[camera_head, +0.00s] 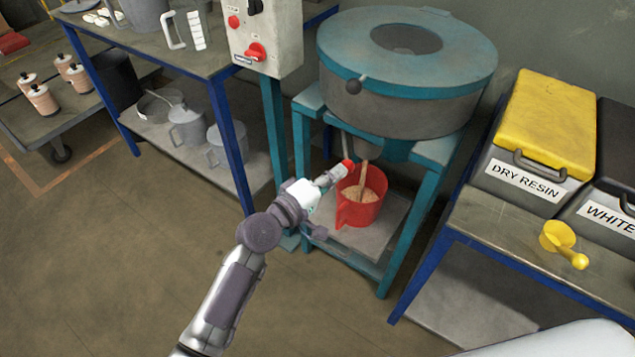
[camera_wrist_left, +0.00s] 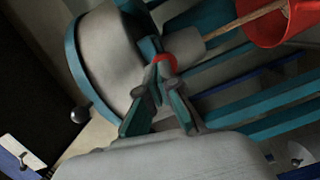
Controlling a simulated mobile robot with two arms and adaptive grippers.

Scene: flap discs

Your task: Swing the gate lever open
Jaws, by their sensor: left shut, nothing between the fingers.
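The teal-and-grey drum hopper (camera_head: 400,100) stands on a teal frame. The gate lever's red end (camera_head: 347,163) shows below the drum, right at my left gripper's (camera_head: 338,173) tips. In the left wrist view the red end (camera_wrist_left: 165,61) lies just beyond the fingertips of my left gripper (camera_wrist_left: 160,82), which are shut with nothing held between them. I cannot tell whether they touch it. The rest of the lever is mostly hidden. A tan stream (camera_wrist_left: 248,18) runs from the grey spout (camera_wrist_left: 185,50) into the red jug (camera_head: 361,213), which holds tan grains. My right gripper is not in view.
The jug stands on the frame's lower shelf (camera_head: 375,240). A control box (camera_head: 270,60) with red knobs is at the upper left. At the right, a bench carries a yellow-lidded DRY RESIN bin (camera_head: 535,140) and a yellow scoop (camera_head: 562,244). The floor (camera_head: 120,270) at left is clear.

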